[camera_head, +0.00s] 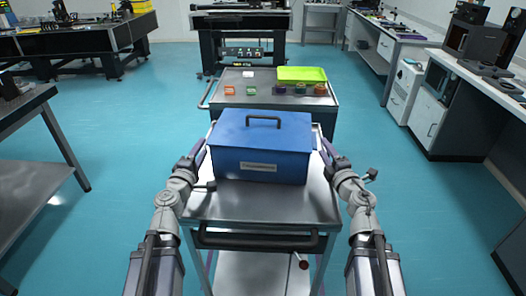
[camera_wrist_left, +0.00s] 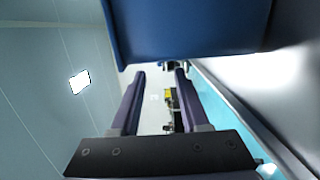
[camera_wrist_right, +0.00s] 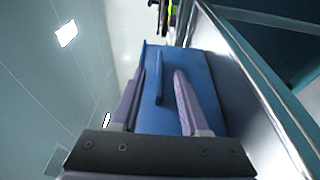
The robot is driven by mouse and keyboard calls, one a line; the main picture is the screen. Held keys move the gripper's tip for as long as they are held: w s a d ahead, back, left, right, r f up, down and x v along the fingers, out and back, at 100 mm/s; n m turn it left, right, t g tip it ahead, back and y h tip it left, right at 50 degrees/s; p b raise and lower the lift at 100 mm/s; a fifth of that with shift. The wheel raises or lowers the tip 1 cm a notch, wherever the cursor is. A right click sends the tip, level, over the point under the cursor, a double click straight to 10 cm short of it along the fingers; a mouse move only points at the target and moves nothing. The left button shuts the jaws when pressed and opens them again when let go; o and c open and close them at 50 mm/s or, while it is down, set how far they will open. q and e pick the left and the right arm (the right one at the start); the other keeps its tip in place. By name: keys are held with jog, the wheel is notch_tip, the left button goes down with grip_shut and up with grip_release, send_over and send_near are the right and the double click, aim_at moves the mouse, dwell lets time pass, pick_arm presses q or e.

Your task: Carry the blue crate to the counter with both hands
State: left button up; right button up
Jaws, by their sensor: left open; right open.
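The blue crate (camera_head: 261,160) stands level on a metal cart (camera_head: 262,207), with a lid and a dark top handle. My left gripper (camera_head: 201,152) is open at the crate's left side. In the left wrist view the crate (camera_wrist_left: 190,28) is beside the open, empty fingers (camera_wrist_left: 160,75). My right gripper (camera_head: 325,149) is open at the crate's right side. In the right wrist view the crate (camera_wrist_right: 205,85) shows beyond and between the open fingers (camera_wrist_right: 159,76). Contact with the crate cannot be told on either side. A counter (camera_head: 447,75) runs along the right.
A second cart (camera_head: 262,105) stands just behind, bearing a lime-green tray (camera_head: 302,75) and several small coloured blocks. A dark table (camera_head: 25,105) is at the left. Blue floor is free on both sides of the carts.

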aim_at(316, 137)
pick_arm(q)
jog(key=shift+w+d, duration=0.25)
jog(key=shift+w, duration=1)
jog(key=shift+w+d, duration=0.2)
jog(key=shift+w, duration=1.1)
jog(key=shift+w+d, duration=0.25)
jog(key=shift+w, duration=1)
pick_arm(e)
jog(key=shift+x, duration=3.95)
pick_arm(q)
grip_shut()
pick_arm(e)
grip_shut()
